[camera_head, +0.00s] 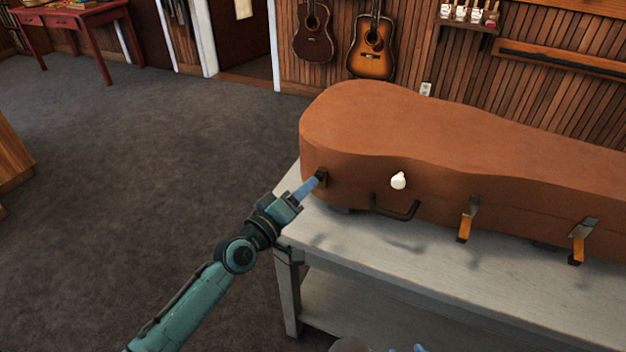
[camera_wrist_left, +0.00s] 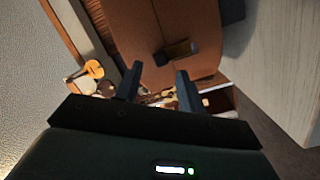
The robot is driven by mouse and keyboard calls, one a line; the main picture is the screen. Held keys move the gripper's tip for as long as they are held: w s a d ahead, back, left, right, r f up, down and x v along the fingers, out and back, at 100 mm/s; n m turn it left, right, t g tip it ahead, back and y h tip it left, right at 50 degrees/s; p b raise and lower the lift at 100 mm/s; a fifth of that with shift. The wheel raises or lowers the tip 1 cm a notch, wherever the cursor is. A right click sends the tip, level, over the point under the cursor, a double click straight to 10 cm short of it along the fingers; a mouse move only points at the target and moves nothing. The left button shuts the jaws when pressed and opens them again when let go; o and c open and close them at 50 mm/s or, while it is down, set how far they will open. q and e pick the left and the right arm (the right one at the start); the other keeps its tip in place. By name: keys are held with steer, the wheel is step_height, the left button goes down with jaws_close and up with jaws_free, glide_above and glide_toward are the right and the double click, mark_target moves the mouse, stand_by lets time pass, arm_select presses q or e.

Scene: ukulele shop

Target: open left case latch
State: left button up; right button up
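The brown instrument case (camera_head: 440,135) lies shut on a pale table. Its left latch (camera_head: 320,177) is a small dark fitting at the case's left end, partly hidden behind my gripper. My left gripper (camera_head: 311,186) points at this latch, with its fingertips close in front of it. In the left wrist view the fingers (camera_wrist_left: 159,72) are apart with nothing between them, and the latch (camera_wrist_left: 180,50) shows just beyond the tips. I cannot tell whether they touch. The middle latch (camera_head: 467,221) and right latch (camera_head: 579,242) hang down with orange undersides showing.
The case's dark handle (camera_head: 397,210) and a white knob (camera_head: 398,181) stick out from its front. The table's bare top (camera_head: 440,262) lies in front. Guitars (camera_head: 372,45) hang on the back wall. Grey and blue bits at the bottom edge are too cut off to identify.

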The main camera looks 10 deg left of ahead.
arm_select(q)
steer(key=shift+x, duration=2.05)
steer(key=shift+c, duration=0.2)
jaws_close()
